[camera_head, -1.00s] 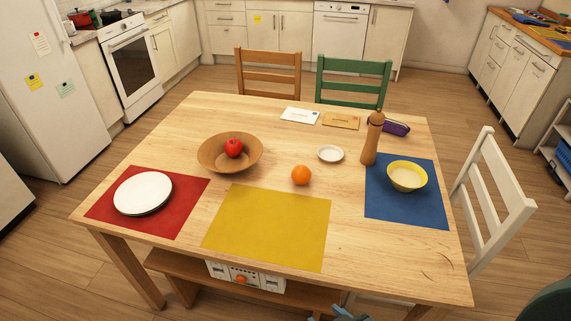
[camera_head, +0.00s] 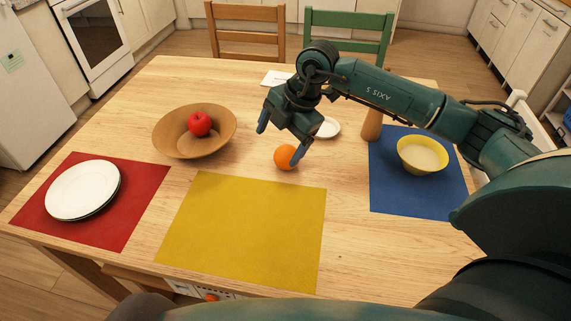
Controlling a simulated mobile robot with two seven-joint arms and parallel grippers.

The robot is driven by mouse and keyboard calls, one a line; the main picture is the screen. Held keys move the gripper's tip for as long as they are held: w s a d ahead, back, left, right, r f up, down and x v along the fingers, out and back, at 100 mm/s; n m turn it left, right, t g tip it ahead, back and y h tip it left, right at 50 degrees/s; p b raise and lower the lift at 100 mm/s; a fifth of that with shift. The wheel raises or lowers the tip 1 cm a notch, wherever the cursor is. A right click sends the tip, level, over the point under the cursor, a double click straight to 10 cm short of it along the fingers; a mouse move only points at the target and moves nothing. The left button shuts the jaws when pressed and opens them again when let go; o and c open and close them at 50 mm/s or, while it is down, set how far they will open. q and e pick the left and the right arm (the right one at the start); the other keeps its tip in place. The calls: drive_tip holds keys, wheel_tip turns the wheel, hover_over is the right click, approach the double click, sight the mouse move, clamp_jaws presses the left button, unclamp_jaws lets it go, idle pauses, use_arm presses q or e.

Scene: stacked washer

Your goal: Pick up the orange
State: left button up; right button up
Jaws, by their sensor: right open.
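The orange (camera_head: 285,157) lies on the wooden table, just behind the far edge of the yellow placemat. My right gripper (camera_head: 279,142) is over the table around the orange's place, with its blue-tipped fingers spread wide. One fingertip shows close by the orange's right side and the other to its upper left. I cannot tell whether a finger touches the orange. Nothing is held between the fingers. My left gripper is not in view.
A wooden bowl (camera_head: 164,139) with a red apple (camera_head: 200,124) stands left of the gripper. A small white dish (camera_head: 327,128) is behind the orange. A pepper mill (camera_head: 372,126) and a yellow bowl (camera_head: 423,155) stand at right. The yellow placemat (camera_head: 243,230) is bare.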

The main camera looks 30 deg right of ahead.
sight(289, 149)
drive_tip(key=w+d+r+m+h, duration=0.1)
drive_tip(key=w+d+m+h, duration=0.15)
drive_tip(key=d, duration=0.35)
drive_tip(key=shift+t+h, duration=0.25)
drive_tip(key=shift+t, duration=0.05)
drive_tip(key=x, duration=0.5)
drive_tip(key=shift+s+f, duration=0.15)
drive_tip(key=shift+f, duration=0.25)
drive_tip(key=shift+n, duration=0.25)
drive_tip(key=x, duration=0.6)
drive_tip(key=shift+a+f, duration=0.1)
drive_tip(key=shift+a, duration=0.3)
drive_tip(key=c, duration=1.2)
drive_tip(key=shift+o, duration=0.2)
